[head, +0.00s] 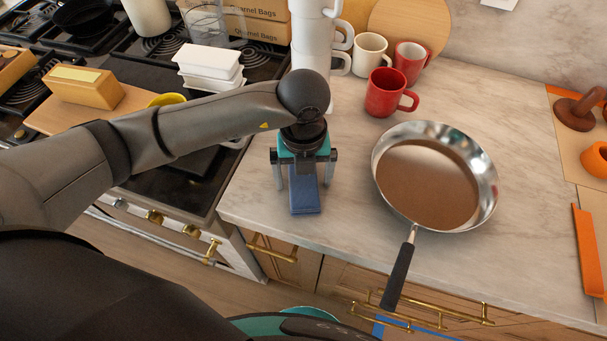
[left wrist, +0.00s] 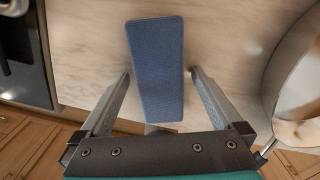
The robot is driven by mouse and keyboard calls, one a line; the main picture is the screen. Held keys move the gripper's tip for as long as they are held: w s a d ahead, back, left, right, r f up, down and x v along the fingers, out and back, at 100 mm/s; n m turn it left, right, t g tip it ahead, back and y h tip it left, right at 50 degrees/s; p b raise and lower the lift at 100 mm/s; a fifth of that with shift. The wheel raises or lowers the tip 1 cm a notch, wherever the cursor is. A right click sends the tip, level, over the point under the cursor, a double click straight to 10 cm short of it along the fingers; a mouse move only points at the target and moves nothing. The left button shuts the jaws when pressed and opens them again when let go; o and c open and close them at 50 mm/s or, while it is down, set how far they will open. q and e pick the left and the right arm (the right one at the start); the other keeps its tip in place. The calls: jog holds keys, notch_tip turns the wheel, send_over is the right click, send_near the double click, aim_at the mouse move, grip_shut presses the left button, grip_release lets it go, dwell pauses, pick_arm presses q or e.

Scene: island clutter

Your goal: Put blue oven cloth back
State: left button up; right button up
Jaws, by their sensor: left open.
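The blue oven cloth (head: 305,192) lies on the marble counter near its front left edge, a flat long rectangle. In the left wrist view the blue cloth (left wrist: 157,68) lies lengthwise in line with my gripper. My left gripper (head: 305,181) is above the cloth, pointing down. Its fingers are spread to either side of the cloth, and the left wrist view shows the open fingers (left wrist: 159,73) with gaps to the cloth. My gripper hides the far part of the cloth in the head view. My right gripper is not in view.
A steel pan (head: 428,184) with brown contents stands to the right, its black handle (head: 398,276) over the front edge. Red mugs (head: 386,93) and stacked white cups (head: 312,42) stand behind. The stove (head: 170,172) is left. Bare counter (head: 345,215) lies between cloth and pan.

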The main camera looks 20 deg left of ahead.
aim_at(304, 179)
pick_arm(q)
notch_tip(304, 179, up, 12)
jog(key=p, duration=0.1)
jog(key=shift+r, duration=0.15)
jog(key=shift+d, duration=0.1)
